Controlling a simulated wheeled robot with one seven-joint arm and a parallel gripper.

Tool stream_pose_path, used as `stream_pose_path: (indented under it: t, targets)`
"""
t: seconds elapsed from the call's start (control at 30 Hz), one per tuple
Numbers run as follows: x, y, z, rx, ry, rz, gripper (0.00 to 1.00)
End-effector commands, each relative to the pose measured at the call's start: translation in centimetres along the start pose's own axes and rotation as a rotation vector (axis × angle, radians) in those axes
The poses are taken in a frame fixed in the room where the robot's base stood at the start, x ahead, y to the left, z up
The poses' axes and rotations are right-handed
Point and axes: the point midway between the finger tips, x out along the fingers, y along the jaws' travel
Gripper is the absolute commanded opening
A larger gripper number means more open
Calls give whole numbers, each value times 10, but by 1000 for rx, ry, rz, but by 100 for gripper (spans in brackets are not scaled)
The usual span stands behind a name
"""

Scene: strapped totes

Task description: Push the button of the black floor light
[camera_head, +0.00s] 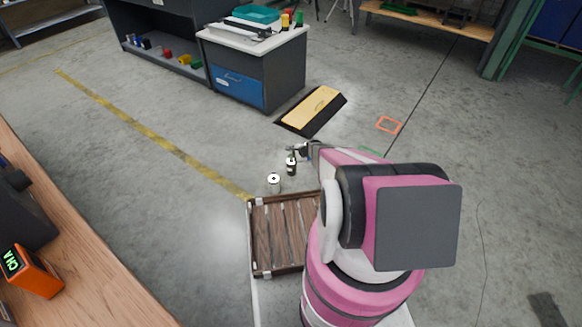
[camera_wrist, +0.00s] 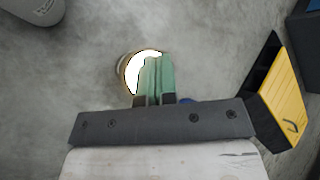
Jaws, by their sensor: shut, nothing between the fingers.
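The black floor light (camera_head: 291,168) stands upright on the concrete floor, a small dark cylinder with a pale top. My gripper (camera_head: 291,149) is beside its top in the head view; I cannot tell whether they touch. In the wrist view the shut green fingers of my gripper (camera_wrist: 155,62) lie over the right part of a bright white disc (camera_wrist: 136,74) with a tan and dark rim. This seems to be the light's top. The fingers cover part of it, and I cannot make out a button.
A white cylinder (camera_head: 273,184) stands close by, left of the black light. A brown slatted crate (camera_head: 251,240) is in front of it. A yellow and black ramp (camera_head: 312,108) lies behind, before a grey cabinet (camera_head: 281,72). Open floor is to the left.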

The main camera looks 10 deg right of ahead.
Motion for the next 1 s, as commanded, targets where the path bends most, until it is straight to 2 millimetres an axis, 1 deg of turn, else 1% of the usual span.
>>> stream_pose_path:
  t: [0.37,0.7,1.0]
  targets:
    - [0,0,0,0,0,0,0]
    - [6,4,-5,0,0,0,0]
    - [6,4,-4,0,0,0,0]
